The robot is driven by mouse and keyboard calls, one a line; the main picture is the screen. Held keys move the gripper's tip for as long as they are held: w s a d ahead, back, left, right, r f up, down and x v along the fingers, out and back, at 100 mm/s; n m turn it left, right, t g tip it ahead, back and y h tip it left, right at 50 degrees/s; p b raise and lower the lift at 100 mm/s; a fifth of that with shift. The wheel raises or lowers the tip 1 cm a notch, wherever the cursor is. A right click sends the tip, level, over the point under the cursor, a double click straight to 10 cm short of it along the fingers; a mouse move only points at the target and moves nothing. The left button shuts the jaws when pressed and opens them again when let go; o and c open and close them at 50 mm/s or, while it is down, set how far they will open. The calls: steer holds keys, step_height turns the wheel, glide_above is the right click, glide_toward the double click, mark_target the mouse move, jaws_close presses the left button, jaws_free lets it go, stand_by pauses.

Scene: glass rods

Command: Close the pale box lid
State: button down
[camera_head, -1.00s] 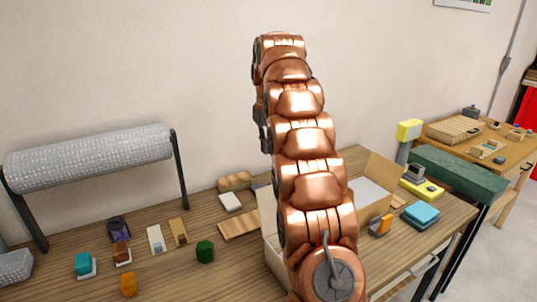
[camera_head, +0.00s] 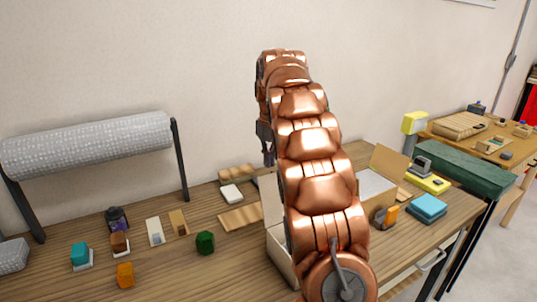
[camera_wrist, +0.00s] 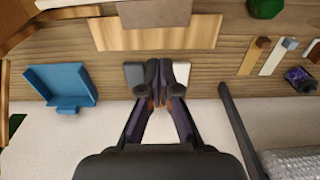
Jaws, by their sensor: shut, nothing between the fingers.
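The pale box (camera_head: 283,258) stands on the bench in the head view, mostly hidden behind my arm. Its left flap (camera_head: 272,201) stands up beside my arm, and its right flap (camera_head: 389,161) stands up and leans outward, so the box is open. A pale inner surface (camera_head: 372,184) shows between the arm and the right flap. My gripper (camera_head: 268,157) is shut and empty, above the back of the bench and behind the box. The wrist view shows its fingers (camera_wrist: 167,70) together over small grey and white items.
A wooden board (camera_head: 240,218) lies left of the box. A white block (camera_head: 231,193) lies near the wall. A wrapped roll (camera_head: 90,146) on a stand is at the left. Several small blocks lie before it.

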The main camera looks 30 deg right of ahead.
steer(key=shift+s+a+r+p, duration=0.1)
steer(key=shift+s+r+p, duration=0.15)
steer(key=shift+s, duration=0.6)
steer(key=shift+s+r+p, duration=0.15)
steer(key=shift+s+r, duration=0.05)
steer(key=shift+s, duration=0.65)
steer(key=shift+s, duration=0.1)
